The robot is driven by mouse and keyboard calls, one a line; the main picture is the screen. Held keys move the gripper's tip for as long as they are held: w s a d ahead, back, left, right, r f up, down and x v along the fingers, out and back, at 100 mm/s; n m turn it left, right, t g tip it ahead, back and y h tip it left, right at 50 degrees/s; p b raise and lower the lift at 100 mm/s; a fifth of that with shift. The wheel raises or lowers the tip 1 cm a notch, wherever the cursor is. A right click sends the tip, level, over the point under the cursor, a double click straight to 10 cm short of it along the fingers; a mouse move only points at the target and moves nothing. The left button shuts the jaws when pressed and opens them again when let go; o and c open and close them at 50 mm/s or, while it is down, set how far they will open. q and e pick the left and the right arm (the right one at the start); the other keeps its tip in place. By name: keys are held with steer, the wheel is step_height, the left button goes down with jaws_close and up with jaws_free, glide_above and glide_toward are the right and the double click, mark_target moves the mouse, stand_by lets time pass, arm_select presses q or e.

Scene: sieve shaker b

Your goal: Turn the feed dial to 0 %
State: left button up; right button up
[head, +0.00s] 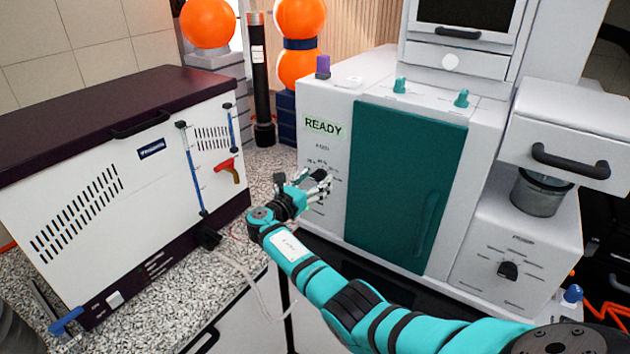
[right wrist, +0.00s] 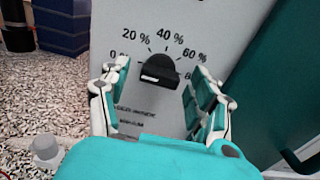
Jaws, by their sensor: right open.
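The feed dial (right wrist: 160,70) is a black knob on a white panel, with marks from 0 to 80 % in an arc around it. I cannot tell for sure which mark it points to. In the head view the feed dial (head: 319,174) is small and partly hidden by my fingers, below a green READY display (head: 323,126). My right gripper (head: 316,186) is open in front of the panel. In the right wrist view its fingers (right wrist: 160,84) stand on either side of the dial, with visible gaps. My left gripper is not in view.
A teal door (head: 405,180) stands just right of the dial, with a handle. Another black knob (head: 508,270) is on the unit at the right. A white and dark purple machine (head: 100,190) stands at left. The speckled counter (head: 265,165) has free room between the machines.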

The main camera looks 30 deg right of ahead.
steer(key=v, duration=1.1)
steer(key=shift+a, duration=0.3)
steer(key=shift+s+f, duration=0.1)
steer(key=shift+f, duration=0.05)
steer(key=s+a+f+m+y+b, duration=0.1)
steer(key=s+f+y, duration=0.15)
steer(key=f, duration=0.85)
steer(key=s+f+y+b, duration=0.2)
steer(key=s+f, duration=0.2)
steer(key=f, duration=0.8)
steer(key=s+a+f+m+y+b, duration=0.1)
steer(key=s+f+y, duration=0.2)
steer(key=f, duration=0.8)
steer(key=s+a+f+m+g+y+b, duration=0.3)
steer(key=s+f+m+y, duration=0.2)
steer(key=s+f, duration=1.25)
steer(key=s+a+f+m+g+y+b, duration=0.1)
steer(key=s+f+m, duration=0.3)
steer(key=s, duration=0.6)
steer(key=s+a+f+m+g+y+b, duration=0.1)
steer(key=s+f+m, duration=0.3)
steer(key=s+f, duration=0.3)
steer(key=s+a+f+m+y+b, duration=0.1)
steer(key=s+f+m, duration=0.4)
steer(key=s, duration=0.8)
steer(key=shift+a+f+g+y+b, duration=0.35)
steer(key=shift+g+y+b, duration=0.1)
steer(key=shift+y, duration=0.1)
